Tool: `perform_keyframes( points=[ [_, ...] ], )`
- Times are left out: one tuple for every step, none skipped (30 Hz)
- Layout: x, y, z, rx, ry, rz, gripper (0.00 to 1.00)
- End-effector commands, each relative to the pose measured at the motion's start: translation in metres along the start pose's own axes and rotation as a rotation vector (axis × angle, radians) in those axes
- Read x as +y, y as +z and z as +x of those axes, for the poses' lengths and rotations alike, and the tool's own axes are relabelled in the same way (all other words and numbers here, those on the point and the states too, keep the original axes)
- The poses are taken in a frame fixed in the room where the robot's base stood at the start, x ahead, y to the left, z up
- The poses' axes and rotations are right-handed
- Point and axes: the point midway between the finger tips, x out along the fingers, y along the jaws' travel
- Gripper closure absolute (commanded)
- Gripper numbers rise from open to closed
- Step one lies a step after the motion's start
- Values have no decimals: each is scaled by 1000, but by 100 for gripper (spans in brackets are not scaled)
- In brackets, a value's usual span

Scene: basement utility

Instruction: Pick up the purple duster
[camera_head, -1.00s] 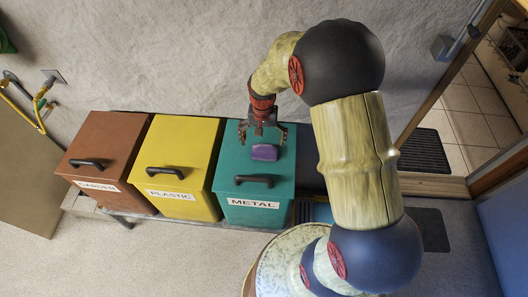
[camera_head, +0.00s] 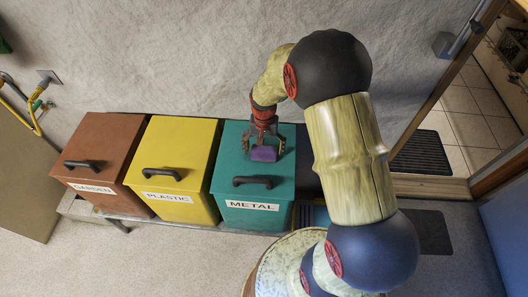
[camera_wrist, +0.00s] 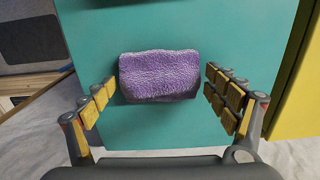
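The purple duster (camera_head: 264,154) lies on the lid of the teal bin marked METAL (camera_head: 227,179), behind the lid's black handle. In the wrist view the duster (camera_wrist: 160,76) is a textured purple block on the teal lid (camera_wrist: 150,127). My gripper (camera_head: 264,145) is over the lid at the duster. In the wrist view my gripper (camera_wrist: 160,98) is open, with one yellow-padded finger on each side of the duster. Gaps show between the pads and the duster, more clearly on the right. The height of the fingertips above the lid is hard to tell.
A yellow PLASTIC bin (camera_head: 172,150) stands directly left of the teal bin, with a brown bin (camera_head: 98,150) beyond it. All have raised black handles. A rough grey wall (camera_head: 190,60) rises behind the bins. A doorway is at the right.

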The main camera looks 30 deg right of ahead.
Motion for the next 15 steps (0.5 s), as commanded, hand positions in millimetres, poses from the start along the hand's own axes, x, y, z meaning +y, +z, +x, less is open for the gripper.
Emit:
perform_keyframes(
  points=[
    [0,0,0,0,0,0,19],
    [0,0,0,0,0,0,21],
    [0,0,0,0,0,0,23],
    [0,0,0,0,0,0,25],
    [0,0,0,0,0,0,26],
    [0,0,0,0,0,0,29],
    [0,0,0,0,0,0,30],
    [0,0,0,0,0,0,32],
    [0,0,0,0,0,0,34],
    [0,0,0,0,0,0,36],
    [0,0,0,0,0,0,38],
    [0,0,0,0,0,0,40],
    [0,0,0,0,0,0,42],
    [0,0,0,0,0,0,43],
    [0,0,0,0,0,0,46]
  ],
)
